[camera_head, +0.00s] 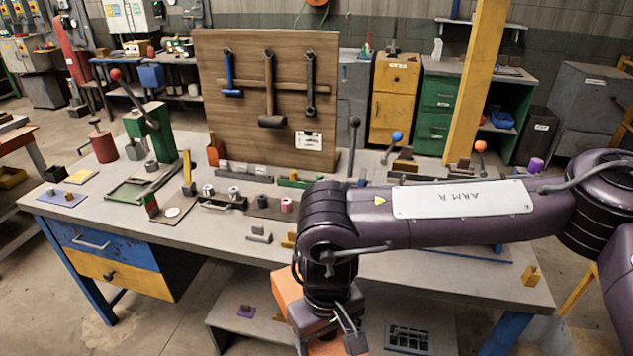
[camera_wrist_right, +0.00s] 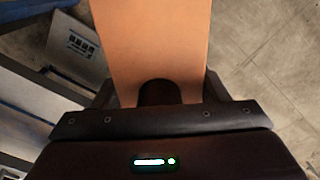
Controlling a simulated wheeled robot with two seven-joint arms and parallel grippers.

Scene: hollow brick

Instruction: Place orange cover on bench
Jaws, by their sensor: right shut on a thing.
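The orange cover (camera_head: 287,288) is partly hidden behind my right arm in the head view, at the front edge of the bench (camera_head: 430,268). It fills the upper middle of the right wrist view (camera_wrist_right: 150,40) as a broad, flat-sided orange block. My right gripper (camera_wrist_right: 158,93) is shut on the cover's near end. In the head view the right gripper (camera_head: 330,325) points downward in front of the bench, its fingertips mostly hidden. My left gripper is not in view.
The bench holds a wooden tool board (camera_head: 270,95), a green lever press (camera_head: 150,130), a red canister (camera_head: 103,143) and several small parts. A low shelf (camera_head: 240,318) with a grille (camera_head: 408,338) lies beneath. The bench's front right surface is largely clear.

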